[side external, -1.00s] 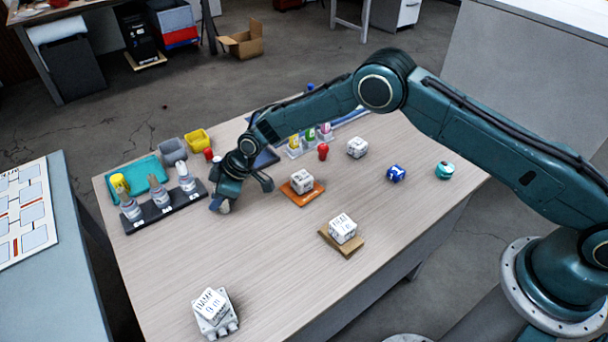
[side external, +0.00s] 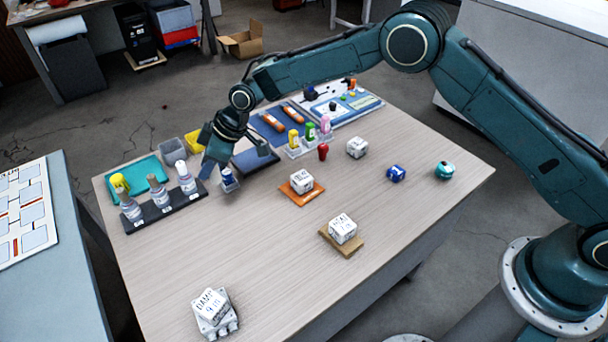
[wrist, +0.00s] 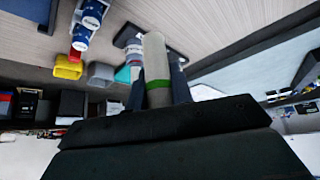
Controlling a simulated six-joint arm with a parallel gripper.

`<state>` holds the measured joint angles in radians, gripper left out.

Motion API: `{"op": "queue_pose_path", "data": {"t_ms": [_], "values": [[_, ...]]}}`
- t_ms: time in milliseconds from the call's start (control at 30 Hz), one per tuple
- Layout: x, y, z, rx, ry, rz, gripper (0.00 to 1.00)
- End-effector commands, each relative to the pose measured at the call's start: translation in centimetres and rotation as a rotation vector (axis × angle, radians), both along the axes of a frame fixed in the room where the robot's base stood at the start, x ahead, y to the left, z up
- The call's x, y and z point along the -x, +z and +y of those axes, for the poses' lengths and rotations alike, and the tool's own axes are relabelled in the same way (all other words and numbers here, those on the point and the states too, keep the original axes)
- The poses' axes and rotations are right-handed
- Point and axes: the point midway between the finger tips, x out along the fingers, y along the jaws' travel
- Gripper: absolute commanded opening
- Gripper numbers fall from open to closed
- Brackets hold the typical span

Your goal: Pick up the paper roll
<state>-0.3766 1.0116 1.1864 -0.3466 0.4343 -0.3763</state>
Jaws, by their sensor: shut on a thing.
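The paper roll (wrist: 155,60) is a pale cylinder with a green band, seen in the wrist view. My gripper (wrist: 158,88) is shut on it, with a dark finger on each side of the banded end. In the side view my gripper (side external: 235,158) is above the table, beside the bottle rack. The roll cannot be made out clearly there, as the gripper hides it.
A black rack (side external: 165,208) with spray bottles stands at left, near a teal tray (side external: 138,172) and a yellow bin (side external: 195,141). A small blue-and-white item (side external: 229,181) is below my gripper. White cubes on an orange pad (side external: 314,194) and a tan pad (side external: 350,248) lie to the right.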

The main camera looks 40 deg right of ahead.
Motion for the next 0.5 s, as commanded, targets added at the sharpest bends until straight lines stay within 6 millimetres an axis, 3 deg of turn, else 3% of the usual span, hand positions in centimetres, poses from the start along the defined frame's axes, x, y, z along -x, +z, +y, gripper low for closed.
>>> {"op": "queue_pose_path", "data": {"t_ms": [200, 500], "values": [[-0.1, 4.8, 0.0, -0.001, -0.001, -0.004, 0.00], [-0.1, 8.5, 0.0, -0.001, -0.001, -0.003, 0.00]]}}
